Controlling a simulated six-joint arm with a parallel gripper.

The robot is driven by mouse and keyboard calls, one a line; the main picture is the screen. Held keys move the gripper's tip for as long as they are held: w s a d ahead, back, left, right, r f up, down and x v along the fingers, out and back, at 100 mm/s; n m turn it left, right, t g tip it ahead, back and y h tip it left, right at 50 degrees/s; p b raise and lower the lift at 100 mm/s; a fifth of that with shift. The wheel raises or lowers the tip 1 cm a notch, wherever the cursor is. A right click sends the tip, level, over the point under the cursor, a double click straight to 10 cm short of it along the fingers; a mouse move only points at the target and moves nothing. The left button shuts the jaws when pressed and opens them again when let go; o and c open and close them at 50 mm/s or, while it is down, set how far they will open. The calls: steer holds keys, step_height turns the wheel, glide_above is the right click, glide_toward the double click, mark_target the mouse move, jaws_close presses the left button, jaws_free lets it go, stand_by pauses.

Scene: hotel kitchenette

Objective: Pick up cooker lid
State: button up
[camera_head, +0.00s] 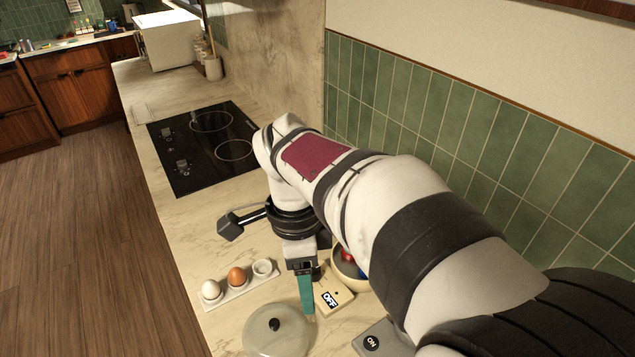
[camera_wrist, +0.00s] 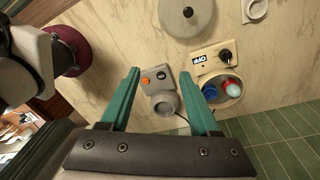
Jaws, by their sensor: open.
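The cooker lid is a round, pale, translucent lid (camera_head: 262,340) with a dark knob, lying on the counter at the bottom of the head view. In the wrist view the lid (camera_wrist: 188,30) is at the top, cut by the frame edge. My gripper (camera_wrist: 161,74) has its two teal fingers spread apart with nothing held between them. In the head view my gripper (camera_head: 306,308) points down just beside the lid's upper right, above the counter; its exact height is hard to tell. The lid is outside the fingers.
A beige OFF box (camera_head: 328,296) with a bowl (camera_head: 347,264) stands right of the lid. A grey ON unit (camera_head: 378,340) is lower right. An egg tray (camera_head: 236,291) lies left, a black-handled tool (camera_head: 231,227) behind it. The hob (camera_head: 203,145) is farther back.

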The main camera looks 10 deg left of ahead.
mark_target(274, 323)
steer(key=w+a+f+m+h, duration=0.1)
steer(key=a+f+m, duration=0.1)
steer(key=a, duration=0.3)
steer(key=w+a+f+m, duration=0.1)
steer(key=a+m, duration=0.1)
steer(key=a, duration=0.4)
steer(key=shift+t, duration=0.3)
steer(key=d+f, duration=0.1)
steer(key=f, duration=0.4)
steer(key=d+f, duration=0.1)
steer(key=f, duration=0.4)
steer(key=d+f, duration=0.1)
steer(key=f, duration=0.4)
steer(key=shift+s+d+f, duration=0.15)
steer(key=shift+d+f, duration=0.05)
steer(key=shift+f, duration=0.15)
jaws_close()
